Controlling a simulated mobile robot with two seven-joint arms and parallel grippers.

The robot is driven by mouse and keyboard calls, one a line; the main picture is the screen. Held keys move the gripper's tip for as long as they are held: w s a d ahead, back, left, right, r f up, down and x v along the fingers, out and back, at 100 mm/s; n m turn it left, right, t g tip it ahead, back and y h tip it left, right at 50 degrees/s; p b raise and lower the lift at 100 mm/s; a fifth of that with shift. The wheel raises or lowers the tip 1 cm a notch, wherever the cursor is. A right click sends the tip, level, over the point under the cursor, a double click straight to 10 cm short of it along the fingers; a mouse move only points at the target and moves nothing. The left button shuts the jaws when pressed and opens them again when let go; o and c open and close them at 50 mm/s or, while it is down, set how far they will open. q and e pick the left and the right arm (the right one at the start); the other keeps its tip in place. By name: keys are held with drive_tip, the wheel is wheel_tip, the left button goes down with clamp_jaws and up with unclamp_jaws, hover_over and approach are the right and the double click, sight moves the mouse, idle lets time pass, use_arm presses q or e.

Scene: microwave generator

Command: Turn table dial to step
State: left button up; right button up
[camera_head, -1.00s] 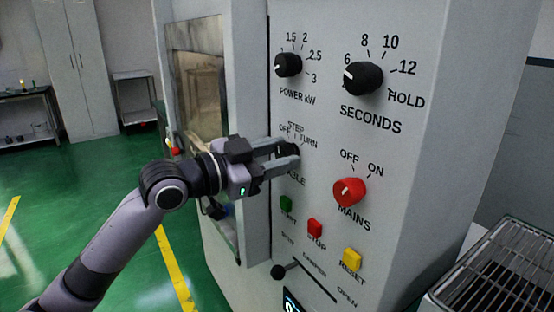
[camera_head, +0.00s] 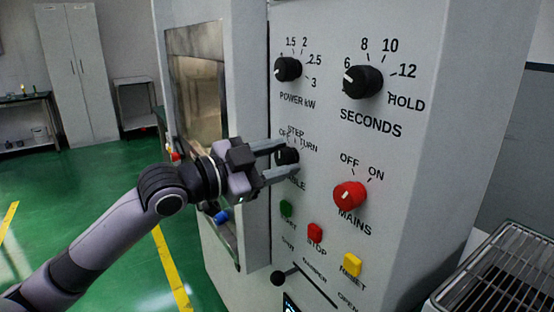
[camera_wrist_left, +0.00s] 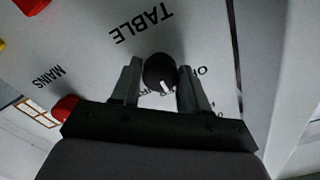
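The black table dial (camera_head: 288,156) is on the grey panel below the power dial. It also shows in the left wrist view (camera_wrist_left: 158,70), between the fingers of my left gripper (camera_head: 280,160). The fingers stand apart on either side of the dial, with narrow gaps beside it. The dial's white pointer mark faces the OFF, STEP and TURN lettering, roughly toward its middle. That lettering is partly hidden in the wrist view, so the exact setting is hard to read. The fingers cover part of the TABLE label in the head view. My right gripper is not in view.
The red mains knob (camera_head: 350,195) is right of the table dial. Green (camera_head: 286,208), red (camera_head: 315,232) and yellow (camera_head: 352,264) buttons are below. The seconds dial (camera_head: 363,81) and power dial (camera_head: 288,69) are above. A wire rack (camera_head: 505,262) stands at right.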

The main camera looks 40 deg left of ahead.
sight(280, 161)
use_arm(q)
drive_tip(key=shift+o, duration=1.2)
drive_tip(key=shift+s, duration=0.1)
drive_tip(key=shift+s+a+f, duration=0.1)
drive_tip(key=shift+s+a, duration=0.15)
drive_tip(key=shift+s, duration=0.25)
drive_tip(key=b+v, duration=0.1)
drive_tip(key=v, duration=0.2)
drive_tip(key=shift+s+b, duration=0.15)
drive_tip(key=shift+b, duration=0.2)
drive_tip(key=shift+b+v, duration=0.3)
drive_tip(key=shift+v, duration=1)
